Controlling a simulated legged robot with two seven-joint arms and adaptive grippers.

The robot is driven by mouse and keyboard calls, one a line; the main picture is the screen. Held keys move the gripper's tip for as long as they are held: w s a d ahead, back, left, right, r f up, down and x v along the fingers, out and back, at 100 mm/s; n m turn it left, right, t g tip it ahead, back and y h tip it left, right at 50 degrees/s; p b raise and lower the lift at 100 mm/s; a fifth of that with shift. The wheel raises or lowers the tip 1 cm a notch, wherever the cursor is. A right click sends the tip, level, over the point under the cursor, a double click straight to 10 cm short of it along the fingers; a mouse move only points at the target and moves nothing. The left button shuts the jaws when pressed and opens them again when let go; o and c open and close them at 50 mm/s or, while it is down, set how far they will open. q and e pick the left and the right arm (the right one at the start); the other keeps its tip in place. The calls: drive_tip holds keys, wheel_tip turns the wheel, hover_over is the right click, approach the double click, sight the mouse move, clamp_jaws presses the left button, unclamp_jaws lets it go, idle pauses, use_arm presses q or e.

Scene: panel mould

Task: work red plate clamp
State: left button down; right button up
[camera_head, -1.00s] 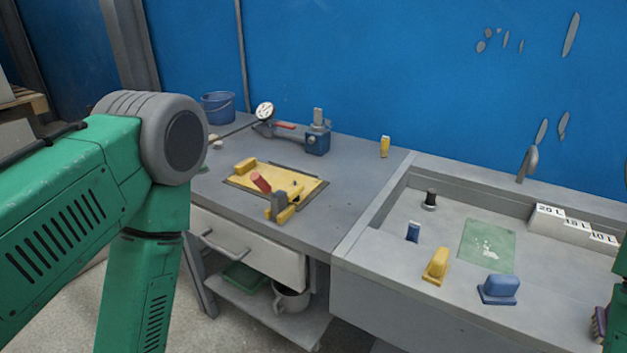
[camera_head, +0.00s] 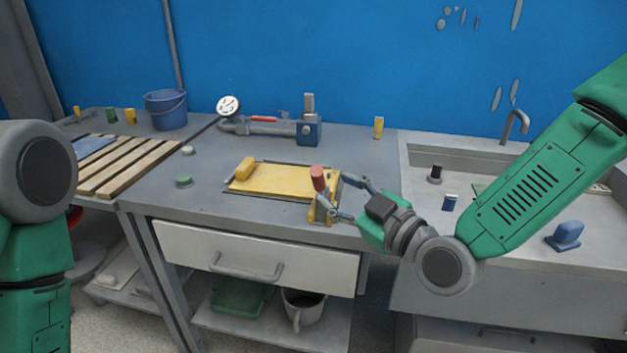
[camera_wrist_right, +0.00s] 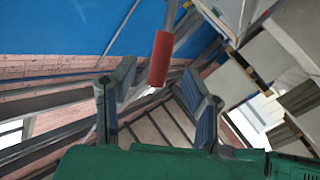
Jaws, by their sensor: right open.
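The clamp's red handle (camera_head: 318,178) stands nearly upright at the right end of the yellow plate (camera_head: 275,181), above its yellow base (camera_head: 321,211). My right gripper (camera_head: 335,197) is open at the clamp, its fingers reaching in from the right. In the right wrist view the red handle (camera_wrist_right: 160,58) shows beyond and between the two spread fingers (camera_wrist_right: 158,88), with visible space on both sides. The gripper partly hides the clamp's lower part. My left arm shows at the left edge, but its gripper is out of view.
A dial gauge (camera_head: 229,106) and a blue vise-like block (camera_head: 309,131) stand behind the plate. A blue bucket (camera_head: 166,110) is at the back left, near a slatted wooden rack (camera_head: 130,167). A sink (camera_head: 418,150) lies right. The bench left of the plate is mostly clear.

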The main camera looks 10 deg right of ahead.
sight(323, 183)
drive_tip(key=x, duration=0.5)
drive_tip(key=shift+w+a, duration=0.15)
drive_tip(key=shift+a, duration=0.6)
drive_tip(key=shift+d, duration=0.5)
clamp_jaws()
drive_tip(key=shift+w+d+f, duration=0.1)
